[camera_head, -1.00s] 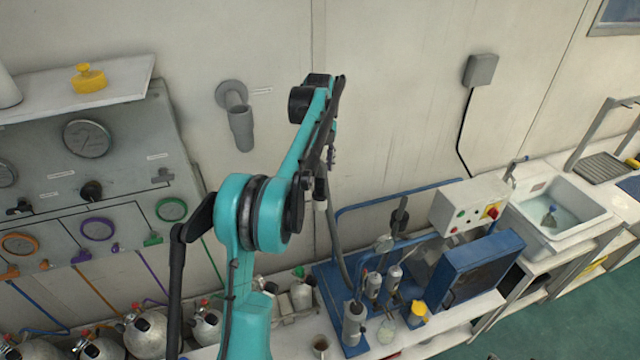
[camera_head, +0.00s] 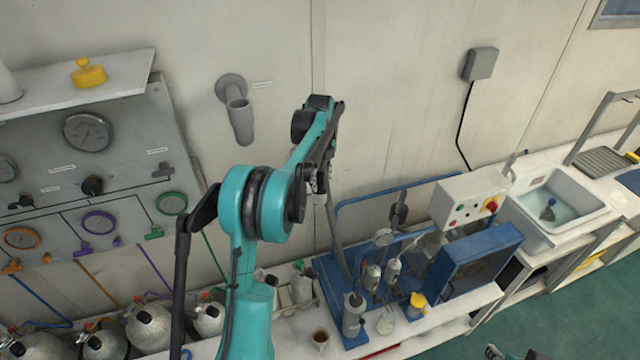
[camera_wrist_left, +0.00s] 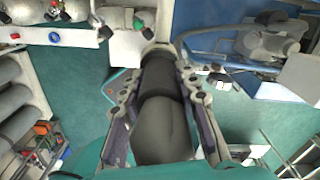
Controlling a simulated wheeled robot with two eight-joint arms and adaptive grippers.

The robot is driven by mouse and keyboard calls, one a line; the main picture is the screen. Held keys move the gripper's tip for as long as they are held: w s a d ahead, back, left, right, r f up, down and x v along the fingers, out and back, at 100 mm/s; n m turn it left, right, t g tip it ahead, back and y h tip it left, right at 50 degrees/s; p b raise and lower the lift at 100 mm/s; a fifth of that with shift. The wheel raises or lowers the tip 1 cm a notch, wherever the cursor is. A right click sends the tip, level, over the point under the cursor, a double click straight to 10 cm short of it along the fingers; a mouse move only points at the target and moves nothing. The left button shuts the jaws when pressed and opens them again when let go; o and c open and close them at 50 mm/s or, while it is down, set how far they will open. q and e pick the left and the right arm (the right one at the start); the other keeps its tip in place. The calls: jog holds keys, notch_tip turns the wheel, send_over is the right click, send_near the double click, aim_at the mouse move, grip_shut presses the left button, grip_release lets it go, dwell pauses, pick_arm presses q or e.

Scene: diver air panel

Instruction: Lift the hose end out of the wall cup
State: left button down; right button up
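The grey wall cup (camera_head: 240,118) is fixed to the wall on a round flange, left of my left arm's elbow. I see no hose in it. My left gripper (camera_head: 322,185) is right of the cup and apart from it, partly hidden by my own arm. In the left wrist view my left gripper (camera_wrist_left: 160,95) has its fingers on both sides of a dark, thick hose end (camera_wrist_left: 160,85) with a pale ring at its far end. The fingers look closed on it. A grey hose (camera_head: 338,240) runs up from the blue compressor to the gripper.
The blue-framed compressor (camera_head: 480,262) and its bottles stand on the bench below and right of the gripper. The gauge panel (camera_head: 60,190) and several cylinders (camera_head: 150,325) are at left. A sink (camera_head: 552,208) is at right. The wall around the cup is free.

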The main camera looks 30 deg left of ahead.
aim_at(320, 169)
dwell(0.3)
pick_arm(q)
jog(key=shift+r, duration=0.6)
notch_tip(320, 169, up, 3)
jog(key=shift+f, duration=0.2)
jog(key=s+d+r+b, duration=0.1)
jog(key=s+d+r, duration=0.6)
jog(key=d, duration=0.2)
jog(key=shift+s+b, duration=0.25)
jog(key=shift+b, duration=0.1)
jog(key=shift+a+r, duration=0.1)
jog(key=shift+r, duration=0.05)
